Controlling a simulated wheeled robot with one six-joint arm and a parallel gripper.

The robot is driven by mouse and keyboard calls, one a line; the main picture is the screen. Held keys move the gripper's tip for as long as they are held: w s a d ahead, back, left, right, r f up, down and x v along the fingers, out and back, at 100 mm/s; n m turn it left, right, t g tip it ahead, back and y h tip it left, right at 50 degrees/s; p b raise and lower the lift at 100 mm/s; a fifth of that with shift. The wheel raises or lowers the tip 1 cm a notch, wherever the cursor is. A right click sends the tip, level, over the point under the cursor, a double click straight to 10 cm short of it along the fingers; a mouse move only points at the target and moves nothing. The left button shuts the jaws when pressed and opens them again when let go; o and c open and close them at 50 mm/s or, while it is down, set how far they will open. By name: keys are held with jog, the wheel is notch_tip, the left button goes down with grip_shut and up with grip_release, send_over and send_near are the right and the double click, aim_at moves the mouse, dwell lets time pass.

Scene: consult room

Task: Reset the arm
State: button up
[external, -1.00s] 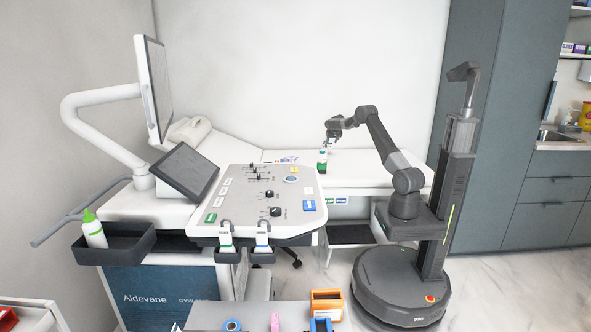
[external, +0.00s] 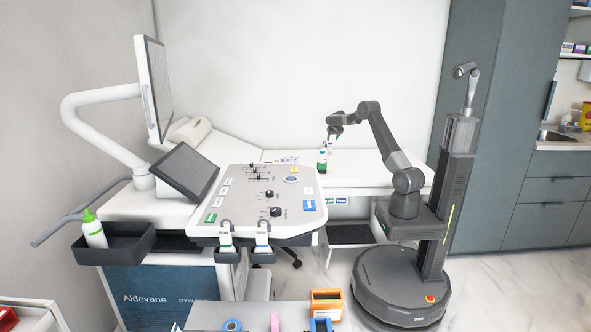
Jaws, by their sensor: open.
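My gripper (external: 335,132) is open at the end of my raised arm, over the near edge of the white exam couch. A small bottle with a green lower part (external: 322,160) stands just below it, by the right edge of the console panel in the picture. The gripper looks clear of the bottle, but the gap between them is small. The fingertips are too small to make out in detail.
The ultrasound console (external: 262,205) with knobs and probes stands left of my arm. A white bottle with a green cap (external: 94,230) sits in the grey side tray (external: 126,247). An orange bin (external: 326,303) is in front. The couch (external: 380,163) lies behind.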

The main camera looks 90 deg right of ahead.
aim_at(330, 143)
jog(key=x, duration=1)
jog(key=shift+f, duration=0.1)
jog(key=shift+d+f, duration=0.1)
jog(key=shift+d, duration=0.15)
jog(key=shift+a+r, duration=0.1)
jog(key=shift+r, duration=1.65)
jog(key=shift+f, duration=0.1)
